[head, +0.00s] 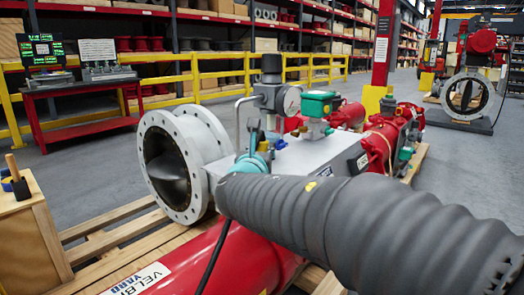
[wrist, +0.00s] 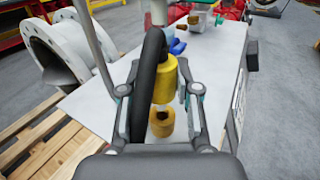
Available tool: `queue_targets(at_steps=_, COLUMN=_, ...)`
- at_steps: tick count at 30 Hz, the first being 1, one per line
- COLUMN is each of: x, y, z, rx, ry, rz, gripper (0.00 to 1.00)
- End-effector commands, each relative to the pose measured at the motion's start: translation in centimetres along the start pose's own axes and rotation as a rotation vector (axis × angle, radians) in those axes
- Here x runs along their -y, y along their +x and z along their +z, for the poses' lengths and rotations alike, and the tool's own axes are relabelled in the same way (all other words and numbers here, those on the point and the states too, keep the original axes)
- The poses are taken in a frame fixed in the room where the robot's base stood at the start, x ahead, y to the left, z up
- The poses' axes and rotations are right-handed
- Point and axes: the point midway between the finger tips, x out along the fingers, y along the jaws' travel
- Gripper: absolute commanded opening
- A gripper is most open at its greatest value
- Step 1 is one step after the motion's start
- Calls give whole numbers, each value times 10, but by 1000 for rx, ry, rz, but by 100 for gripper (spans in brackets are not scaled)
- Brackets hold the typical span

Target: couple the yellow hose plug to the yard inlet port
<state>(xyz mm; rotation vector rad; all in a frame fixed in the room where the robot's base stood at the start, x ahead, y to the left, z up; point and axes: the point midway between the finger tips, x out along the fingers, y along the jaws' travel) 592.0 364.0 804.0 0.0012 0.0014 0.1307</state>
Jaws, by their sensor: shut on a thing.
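My gripper (wrist: 160,76) is shut on the yellow hose plug (wrist: 165,85) in the wrist view. A black hose (wrist: 148,75) bends over beside the plug. A brass-yellow round fitting with a dark opening (wrist: 160,122), seemingly the inlet port, shows just below the plug in the picture, over the grey actuator housing. A narrow gap seems to show between them; I cannot tell their exact distance. In the head view my arm's grey sleeve hides the plug and fitting; the black hose (head: 213,257) hangs below it.
The grey actuator housing (head: 305,155) carries a gauge and regulator (head: 280,98) and a green-topped box (head: 317,104). A large flanged valve (head: 170,165) stands left on a wooden pallet (head: 110,222). A red cylinder (head: 235,262) lies in front. Open floor lies behind.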

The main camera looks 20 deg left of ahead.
Motion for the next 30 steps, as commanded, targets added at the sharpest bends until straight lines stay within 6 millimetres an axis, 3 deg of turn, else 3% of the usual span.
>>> queue_targets(at_steps=30, x=0, y=0, z=-9, rx=1, ry=0, rz=0, gripper=0)
